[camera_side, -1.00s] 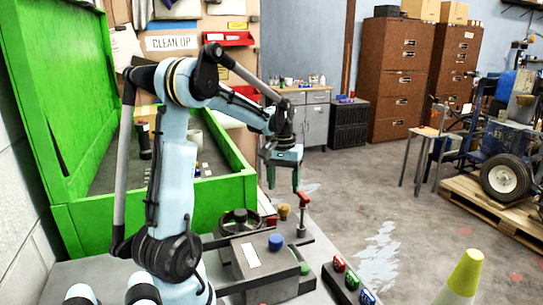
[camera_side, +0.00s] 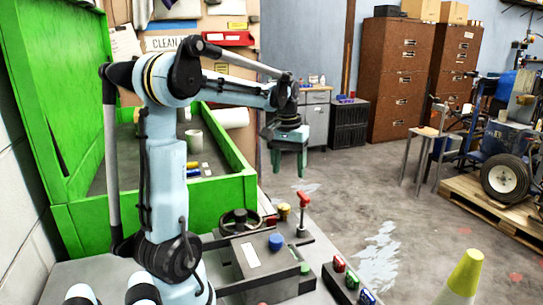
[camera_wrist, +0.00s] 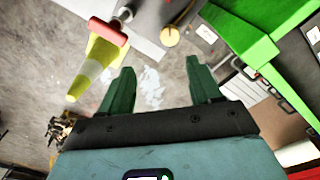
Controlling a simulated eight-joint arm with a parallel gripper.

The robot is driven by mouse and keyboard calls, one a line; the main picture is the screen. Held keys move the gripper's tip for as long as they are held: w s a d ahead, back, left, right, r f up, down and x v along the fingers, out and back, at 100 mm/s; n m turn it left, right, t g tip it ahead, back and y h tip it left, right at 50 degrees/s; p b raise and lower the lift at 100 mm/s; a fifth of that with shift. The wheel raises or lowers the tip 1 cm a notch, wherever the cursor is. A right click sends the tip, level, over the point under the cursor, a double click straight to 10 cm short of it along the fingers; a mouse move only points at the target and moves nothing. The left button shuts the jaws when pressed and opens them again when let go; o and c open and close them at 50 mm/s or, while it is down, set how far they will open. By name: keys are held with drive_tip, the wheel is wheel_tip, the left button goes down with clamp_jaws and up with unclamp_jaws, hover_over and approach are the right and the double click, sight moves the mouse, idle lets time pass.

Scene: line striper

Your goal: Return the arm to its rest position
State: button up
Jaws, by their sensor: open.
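My gripper (camera_side: 288,168) is in the air above the right side of the grey control panel (camera_side: 318,246), higher than the red-topped lever (camera_side: 303,205). Its two green fingers point down, apart, with nothing between them. In the wrist view my gripper (camera_wrist: 160,85) also shows its fingers spread and empty, with the floor behind them. The red lever knob (camera_wrist: 108,30) shows at the top left of that view, apart from the fingers.
A green open crate (camera_side: 190,208) stands behind and left of the panel. A blue knob (camera_side: 275,242), a wheel (camera_side: 240,222) and a box with coloured buttons (camera_side: 348,282) are on the panel. A yellow-green cone (camera_side: 464,275) stands front right.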

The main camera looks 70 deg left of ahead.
drive_tip(key=s+d+f+m+t, duration=0.2)
drive_tip(key=d+m+t, duration=0.4)
drive_tip(key=d, duration=1.8)
drive_tip(key=m, duration=0.3)
drive_tip(key=shift+d+f+t, duration=0.2)
drive_tip(key=shift+d+t, duration=0.05)
drive_tip(key=shift+t, duration=0.05)
wheel_tip(320, 180, up, 3)
drive_tip(key=n+g, duration=0.6)
drive_tip(key=n, duration=0.7)
hover_over(284, 207)
drive_tip(key=w+d, duration=0.2)
drive_tip(key=d, duration=0.4)
drive_tip(key=shift+s+y, duration=0.25)
drive_tip(key=shift+y, duration=0.15)
drive_tip(key=s+a+n+g, duration=0.1)
drive_tip(key=s+a+n, duration=0.1)
drive_tip(key=a+n, duration=0.3)
drive_tip(key=shift+m+h, duration=0.4)
drive_tip(key=shift+m, duration=0.2)
drive_tip(key=f, duration=0.8)
drive_tip(key=a+f, duration=0.1)
drive_tip(key=f, duration=0.4)
drive_tip(key=shift+w+a, duration=0.1)
drive_tip(key=shift+w, duration=0.15)
